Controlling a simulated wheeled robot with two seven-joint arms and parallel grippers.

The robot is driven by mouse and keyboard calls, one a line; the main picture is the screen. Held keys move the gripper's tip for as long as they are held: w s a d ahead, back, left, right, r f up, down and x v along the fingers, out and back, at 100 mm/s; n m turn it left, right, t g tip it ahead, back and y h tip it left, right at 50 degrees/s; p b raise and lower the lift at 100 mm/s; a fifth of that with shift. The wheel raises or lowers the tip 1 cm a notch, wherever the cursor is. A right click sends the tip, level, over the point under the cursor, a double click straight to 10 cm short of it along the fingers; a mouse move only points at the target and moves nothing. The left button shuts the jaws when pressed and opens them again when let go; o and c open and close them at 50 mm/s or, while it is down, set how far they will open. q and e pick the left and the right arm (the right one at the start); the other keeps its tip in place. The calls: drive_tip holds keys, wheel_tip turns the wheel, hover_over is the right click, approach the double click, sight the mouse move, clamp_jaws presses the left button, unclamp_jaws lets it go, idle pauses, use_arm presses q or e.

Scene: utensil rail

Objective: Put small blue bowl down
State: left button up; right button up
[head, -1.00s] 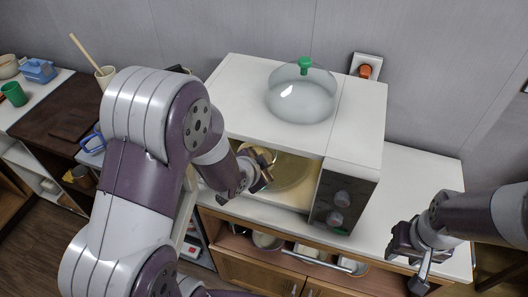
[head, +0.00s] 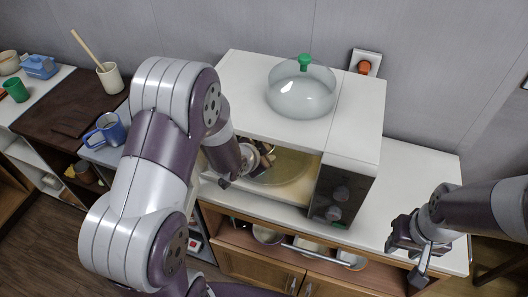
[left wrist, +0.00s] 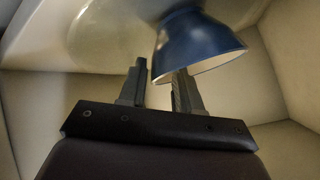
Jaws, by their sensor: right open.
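The small blue bowl (left wrist: 195,45) shows at the top of the left wrist view, blue outside with a pale rim, inside the microwave. My left gripper (left wrist: 160,75) has its two fingers apart with a gap between them. The right-hand finger overlaps the bowl's rim in the picture; I cannot tell whether it touches. In the head view my left gripper (head: 262,158) reaches into the microwave (head: 345,145) opening, and I cannot make out the bowl there. My right gripper (head: 418,255) is open and empty over the right counter.
A glass dome (head: 301,92) with a green knob stands on the microwave. The turntable (head: 285,168) shows inside it. A blue mug (head: 107,130) and a white cup (head: 110,78) are at the left. The right counter (head: 425,170) is mostly bare.

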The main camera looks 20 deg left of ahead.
use_arm(q)
drive_tip(key=shift+r, duration=0.3)
drive_tip(key=v, duration=0.2)
drive_tip(key=shift+s+r, duration=0.2)
drive_tip(key=shift+s, duration=0.05)
drive_tip(key=s+a+r+n+g+y+b, duration=0.1)
drive_tip(key=s+n+g, duration=0.7)
drive_tip(key=s, duration=0.9)
drive_tip(key=shift+s+r+n+y, duration=0.2)
drive_tip(key=shift+r+n+y, duration=0.2)
